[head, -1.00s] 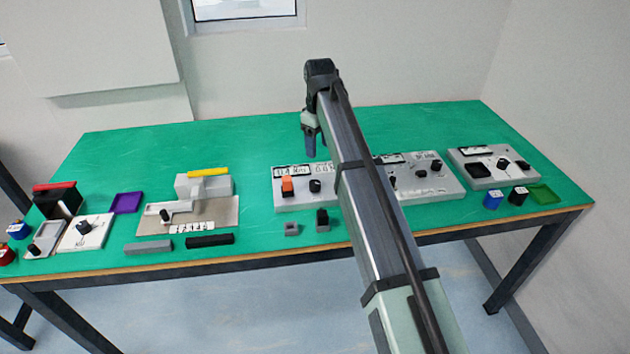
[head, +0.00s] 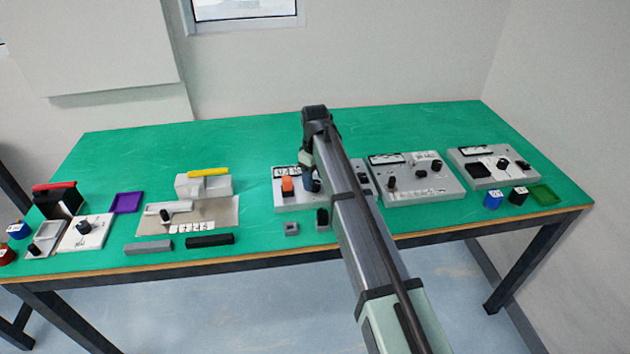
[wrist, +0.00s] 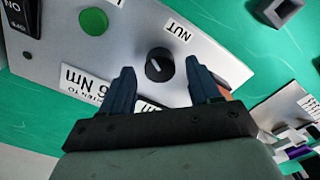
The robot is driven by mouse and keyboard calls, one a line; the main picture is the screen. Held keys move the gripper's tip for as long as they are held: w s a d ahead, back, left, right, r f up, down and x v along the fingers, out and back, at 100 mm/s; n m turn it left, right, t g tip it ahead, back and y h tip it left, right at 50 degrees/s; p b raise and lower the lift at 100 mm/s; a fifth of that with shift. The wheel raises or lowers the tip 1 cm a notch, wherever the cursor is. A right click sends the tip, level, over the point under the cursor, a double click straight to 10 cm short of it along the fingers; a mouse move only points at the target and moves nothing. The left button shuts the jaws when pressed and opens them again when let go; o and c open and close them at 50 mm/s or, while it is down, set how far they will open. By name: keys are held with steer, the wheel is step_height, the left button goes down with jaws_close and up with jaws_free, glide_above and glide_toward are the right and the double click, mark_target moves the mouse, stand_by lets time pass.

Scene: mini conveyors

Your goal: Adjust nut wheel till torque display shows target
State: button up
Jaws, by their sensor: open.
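The nut wheel is a black knob (wrist: 159,64) with a pale pointer line, beside a "NUT" label (wrist: 179,32) on a light grey panel (wrist: 210,55) in the wrist view. My gripper (wrist: 160,88) is open, its two dark blue fingers on either side of the knob in the picture, with no contact visible. In the head view my gripper (head: 310,181) is over the panel (head: 290,204) and covers the knob. A display at the panel's back edge (head: 286,171) is too small to read.
A green button (wrist: 93,20) is on the panel. Two small blocks (head: 291,228) (head: 322,218) lie in front. Another grey panel (head: 425,190) stands to the right. The table behind is clear.

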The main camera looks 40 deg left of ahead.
steer(key=shift+f, duration=0.7)
steer(key=c, duration=1)
